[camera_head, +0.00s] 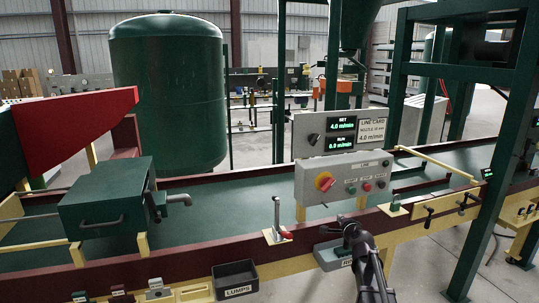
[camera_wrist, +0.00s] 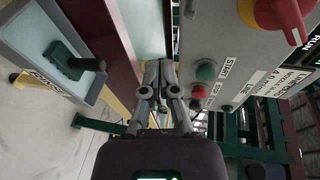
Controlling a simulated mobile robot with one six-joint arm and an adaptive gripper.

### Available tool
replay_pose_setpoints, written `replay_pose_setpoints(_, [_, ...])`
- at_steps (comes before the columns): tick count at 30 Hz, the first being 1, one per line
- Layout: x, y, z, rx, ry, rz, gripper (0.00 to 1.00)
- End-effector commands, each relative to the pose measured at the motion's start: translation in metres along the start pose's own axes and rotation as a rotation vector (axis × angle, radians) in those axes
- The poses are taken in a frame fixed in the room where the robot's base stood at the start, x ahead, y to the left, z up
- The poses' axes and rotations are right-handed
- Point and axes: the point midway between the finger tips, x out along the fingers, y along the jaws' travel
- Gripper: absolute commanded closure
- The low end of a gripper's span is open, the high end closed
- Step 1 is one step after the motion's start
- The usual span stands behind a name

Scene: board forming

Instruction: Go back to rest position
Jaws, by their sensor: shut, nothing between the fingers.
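My gripper (camera_wrist: 157,64) points forward in the wrist view, its two grey fingers closed together with nothing between them. In the head view my gripper (camera_head: 350,226) is at the line's front edge, below the grey control panel (camera_head: 343,180). The panel carries a red and yellow rotary switch and several buttons. In the wrist view the green start button (camera_wrist: 206,71) and a red button (camera_wrist: 199,92) are just right of the fingers. A gap shows between fingers and buttons.
A labelled grey tray (camera_head: 330,258) sits beside my arm, partly hidden. A black LUMPS bin (camera_head: 236,282) hangs on the front rail. A red-handled lever (camera_head: 277,225) stands on the rail. A green box (camera_head: 104,196) sits over the belt (camera_head: 235,195). A green frame post (camera_head: 490,170) rises at right.

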Motion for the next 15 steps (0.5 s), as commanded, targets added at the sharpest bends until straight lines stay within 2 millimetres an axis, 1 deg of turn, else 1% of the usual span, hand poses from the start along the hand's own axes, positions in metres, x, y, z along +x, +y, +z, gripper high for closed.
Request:
replay_pose_setpoints(1, [-0.011, 0.011, 0.017, -0.073, -0.046, 0.048, 1.0])
replay_pose_setpoints(3, [-0.021, 0.028, 0.038, -0.183, -0.114, 0.12, 1.0])
replay_pose_setpoints(6, [-0.04, 0.054, 0.064, -0.335, -0.21, 0.224, 1.0])
replay_pose_setpoints(9, [-0.062, 0.08, 0.085, -0.484, -0.309, 0.329, 1.0])
replay_pose_setpoints(11, [-0.077, 0.096, 0.096, -0.57, -0.369, 0.393, 1.0])
replay_pose_setpoints(14, [-0.105, 0.122, 0.11, -0.707, -0.469, 0.501, 1.0])
replay_pose_setpoints(15, [-0.117, 0.132, 0.114, -0.761, -0.509, 0.544, 1.0])
